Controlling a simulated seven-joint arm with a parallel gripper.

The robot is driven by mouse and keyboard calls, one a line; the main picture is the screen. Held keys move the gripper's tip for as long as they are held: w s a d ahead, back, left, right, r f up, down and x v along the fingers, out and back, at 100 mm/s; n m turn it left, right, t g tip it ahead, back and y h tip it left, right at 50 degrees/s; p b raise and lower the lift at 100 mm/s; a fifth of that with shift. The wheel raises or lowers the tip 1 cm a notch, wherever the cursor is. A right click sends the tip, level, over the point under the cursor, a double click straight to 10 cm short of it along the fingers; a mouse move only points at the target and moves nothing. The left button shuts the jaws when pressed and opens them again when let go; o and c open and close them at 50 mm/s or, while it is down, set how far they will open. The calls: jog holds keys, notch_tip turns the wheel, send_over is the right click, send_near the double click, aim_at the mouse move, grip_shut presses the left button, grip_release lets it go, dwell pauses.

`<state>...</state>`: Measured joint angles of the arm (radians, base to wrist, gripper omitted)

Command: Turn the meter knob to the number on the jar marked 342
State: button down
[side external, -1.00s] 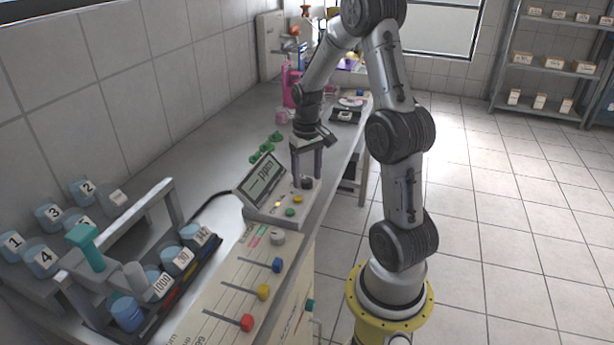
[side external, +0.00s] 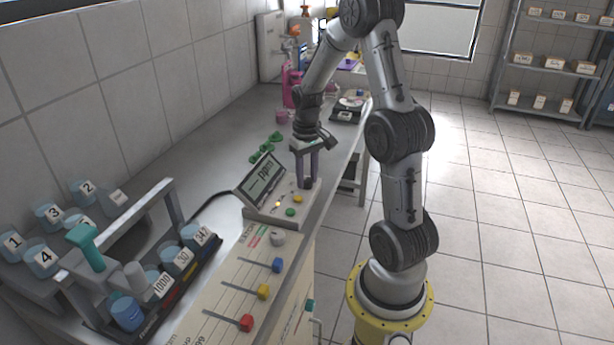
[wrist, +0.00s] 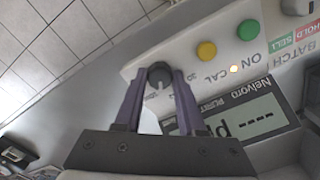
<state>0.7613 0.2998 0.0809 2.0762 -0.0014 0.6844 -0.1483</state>
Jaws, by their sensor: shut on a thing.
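The meter (side external: 262,212) stands on the bench with a tilted screen (side external: 262,180) showing dashes and "ppm". Its dark round knob (wrist: 159,71) has a pale pointer mark and shows between my fingertips in the wrist view. My gripper (side external: 307,184) points down and is shut on the knob; it also shows in the wrist view (wrist: 159,80). In the side view the fingers hide most of the knob. The jar marked 342 (side external: 202,237) stands in the front rack at the lower left, its label small, beside jars marked 30 (side external: 183,258) and 1000 (side external: 162,284).
Yellow (wrist: 206,50) and green (wrist: 248,30) buttons sit beside the knob. The slider panel (side external: 240,290) with blue, yellow and red handles lies in front. Green items (side external: 266,148) lie behind the meter. Numbered jars stand at the far left.

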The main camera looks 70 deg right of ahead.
aim_at(306, 180)
jog(key=n, duration=0.4)
jog(key=shift+n, duration=0.4)
jog(key=c, duration=0.5)
grip_release()
jog(key=shift+r, duration=0.1)
notch_tip(306, 180, up, 14)
jog(key=shift+w+f, duration=0.1)
jog(key=shift+f, duration=0.1)
